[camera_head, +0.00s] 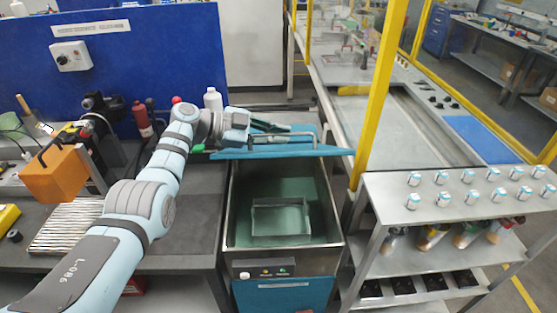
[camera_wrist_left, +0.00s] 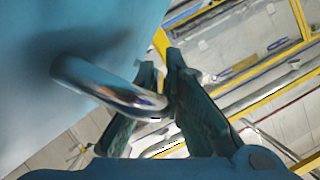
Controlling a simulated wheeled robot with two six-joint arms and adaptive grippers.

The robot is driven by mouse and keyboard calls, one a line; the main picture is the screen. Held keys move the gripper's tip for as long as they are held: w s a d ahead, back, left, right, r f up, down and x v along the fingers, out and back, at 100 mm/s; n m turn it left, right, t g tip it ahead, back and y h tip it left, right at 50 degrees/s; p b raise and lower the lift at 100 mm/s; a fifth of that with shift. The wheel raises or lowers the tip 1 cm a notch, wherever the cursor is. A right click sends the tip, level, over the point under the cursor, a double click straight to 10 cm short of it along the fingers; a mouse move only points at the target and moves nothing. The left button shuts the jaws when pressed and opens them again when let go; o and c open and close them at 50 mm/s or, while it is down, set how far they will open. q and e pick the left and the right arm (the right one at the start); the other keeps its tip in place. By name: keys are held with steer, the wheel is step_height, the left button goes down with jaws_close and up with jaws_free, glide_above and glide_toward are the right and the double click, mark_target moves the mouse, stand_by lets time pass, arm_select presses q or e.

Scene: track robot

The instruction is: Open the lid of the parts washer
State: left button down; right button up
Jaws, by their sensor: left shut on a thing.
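The parts washer (camera_head: 233,215) is a steel tank in the middle of the head view. Its blue lid (camera_head: 240,154) is raised and tilted over the back of the tank, seen nearly edge-on, so the inside shows. A metal bar handle (camera_head: 312,131) is on the lid. My left gripper (camera_head: 272,128) is at this handle, and in the left wrist view its two dark fingers (camera_wrist_left: 160,82) are shut on the curved shiny handle (camera_wrist_left: 95,82). The blue lid surface (camera_wrist_left: 60,35) fills the upper left there. My right gripper is not in view.
A wire basket (camera_head: 281,217) sits inside the greenish tank. A workbench (camera_head: 190,225) with an orange block (camera_head: 55,173) and bottles stands left. A yellow post (camera_head: 370,100) and a steel shelf rack (camera_head: 450,185) with several small parts stand close on the right.

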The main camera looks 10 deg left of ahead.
arm_select(q)
steer(key=shift+w+a+r, duration=0.1)
steer(key=shift+w+r, duration=0.15)
steer(key=shift+r, duration=0.1)
steer(key=c, duration=1.7)
jaws_free()
steer(key=v, duration=1.2)
steer(key=shift+a, duration=0.15)
steer(key=shift+c, duration=0.3)
